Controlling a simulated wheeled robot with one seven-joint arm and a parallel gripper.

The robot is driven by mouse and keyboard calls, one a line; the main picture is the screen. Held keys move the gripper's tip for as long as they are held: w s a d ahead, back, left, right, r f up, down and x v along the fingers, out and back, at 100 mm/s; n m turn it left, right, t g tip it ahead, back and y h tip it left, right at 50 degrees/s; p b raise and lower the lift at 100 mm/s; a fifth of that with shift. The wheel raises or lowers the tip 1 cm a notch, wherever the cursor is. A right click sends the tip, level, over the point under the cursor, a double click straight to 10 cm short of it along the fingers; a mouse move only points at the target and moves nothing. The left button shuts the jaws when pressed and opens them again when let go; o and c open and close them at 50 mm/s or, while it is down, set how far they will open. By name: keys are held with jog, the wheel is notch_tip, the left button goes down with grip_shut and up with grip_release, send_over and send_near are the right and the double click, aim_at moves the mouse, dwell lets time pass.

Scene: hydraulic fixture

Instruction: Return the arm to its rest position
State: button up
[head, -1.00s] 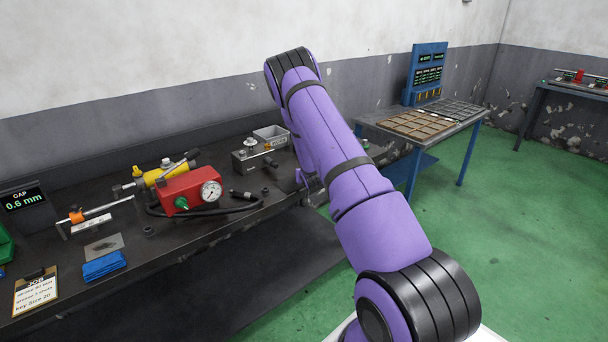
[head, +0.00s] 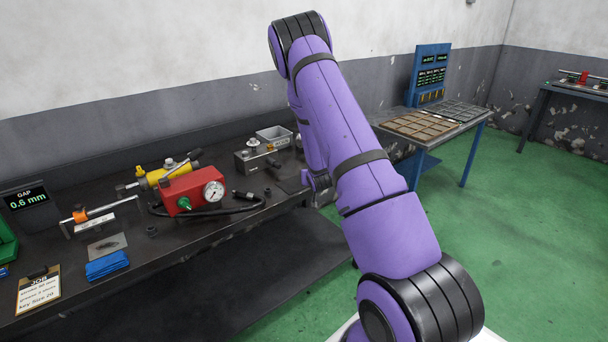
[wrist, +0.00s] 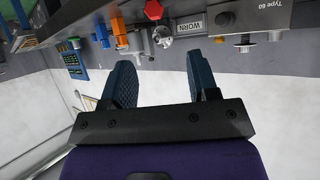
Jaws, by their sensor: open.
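My arm is raised in front of the bench in the head view, its purple upper links rising and the far end folded down behind them. My gripper (wrist: 158,64) shows in the wrist view with two dark blue fingers spread apart and nothing between them. In the head view the arm hides most or all of it. The wrist view looks upside down, with the bench and its fittings along the top edge, beyond the fingertips.
The dark workbench (head: 205,233) holds a red pump with a gauge (head: 187,192), a yellow cylinder (head: 155,177), a grey block (head: 257,158), a blue cloth (head: 107,265) and a gap display (head: 27,200). A table with trays (head: 418,126) stands right; the green floor (head: 480,220) is clear.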

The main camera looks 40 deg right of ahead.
jog(key=s+a+r+g+y, duration=0.1)
jog(key=s+a+r, duration=0.1)
jog(key=a+r, duration=0.7)
jog(key=s+a+r+y, duration=0.15)
jog(key=a+r, duration=0.35)
jog(key=r, duration=0.7)
jog(key=s+a+r+n+g+y, duration=0.2)
jog(key=s+a+r+n, duration=0.1)
jog(key=s+a+r, duration=0.8)
jog(key=s+a+r+n+g+y, duration=0.1)
jog(key=s+a, duration=0.3)
jog(key=s, duration=0.7)
jog(key=s+a+r+n+g+y, duration=0.1)
jog(key=s+a, duration=0.4)
jog(key=s, duration=0.6)
notch_tip(320, 180, up, 3)
jog(key=shift+s+a+f+n, duration=0.1)
jog(key=shift+s+a+n, duration=0.2)
jog(key=shift+n, duration=0.4)
